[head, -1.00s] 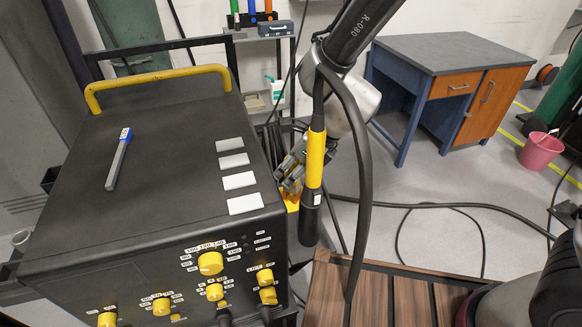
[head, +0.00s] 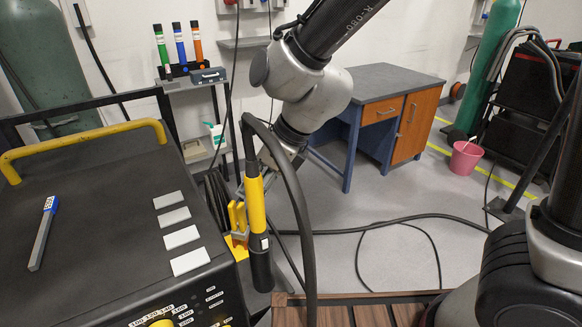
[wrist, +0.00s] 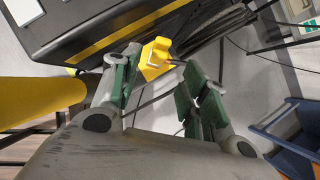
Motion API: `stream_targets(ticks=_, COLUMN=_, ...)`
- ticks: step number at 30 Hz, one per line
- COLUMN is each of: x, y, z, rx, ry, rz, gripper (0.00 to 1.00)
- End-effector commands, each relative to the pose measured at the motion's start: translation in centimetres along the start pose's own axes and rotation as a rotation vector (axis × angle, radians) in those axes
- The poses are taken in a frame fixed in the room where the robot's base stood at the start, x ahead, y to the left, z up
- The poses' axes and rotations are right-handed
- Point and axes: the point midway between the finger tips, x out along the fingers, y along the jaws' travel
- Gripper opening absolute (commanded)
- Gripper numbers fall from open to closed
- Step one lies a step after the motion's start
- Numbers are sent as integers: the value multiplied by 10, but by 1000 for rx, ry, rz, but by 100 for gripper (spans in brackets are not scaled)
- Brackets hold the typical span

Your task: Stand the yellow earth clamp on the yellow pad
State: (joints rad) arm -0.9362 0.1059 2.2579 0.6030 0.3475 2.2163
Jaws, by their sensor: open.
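The yellow earth clamp (head: 237,216) stands beside the machine's right side in the head view, partly behind the hanging torch. It also shows in the wrist view (wrist: 157,51), beyond my fingertips and apart from them. A flat yellow surface under it, which looks like the yellow pad (head: 236,246), shows in the wrist view too (wrist: 149,71). The clamp appears upright on it, though the contact is partly hidden. My gripper (wrist: 160,78) is open and empty, its green-padded fingers spread wide. In the head view it is above and right of the clamp, mostly hidden by the torch and cable.
The torch (head: 255,210), with a yellow and black handle, hangs close in front of my gripper. The dark machine (head: 100,225) with white plates and a marker fills the left. A slatted wooden bench (head: 350,311) is in front.

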Motion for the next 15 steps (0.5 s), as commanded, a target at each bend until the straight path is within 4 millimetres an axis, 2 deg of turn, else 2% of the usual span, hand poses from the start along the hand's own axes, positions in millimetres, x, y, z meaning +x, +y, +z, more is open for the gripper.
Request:
stream_targets(ticks=7, x=-2, y=-1, z=-1, rx=-5, ry=1, rz=-1, gripper=44)
stream_targets(ticks=9, x=-10, y=-7, z=-4, rx=-41, ry=-1, rz=-8, gripper=44)
stream_targets(ticks=11, x=-26, y=-18, z=-12, rx=-109, ry=-1, rz=-22, gripper=44)
stream_targets(ticks=14, x=-68, y=-45, z=-37, rx=-313, ry=13, rz=-60, gripper=44)
stream_targets(ticks=15, x=-88, y=-56, z=-52, rx=-420, ry=29, rz=-79, gripper=44)
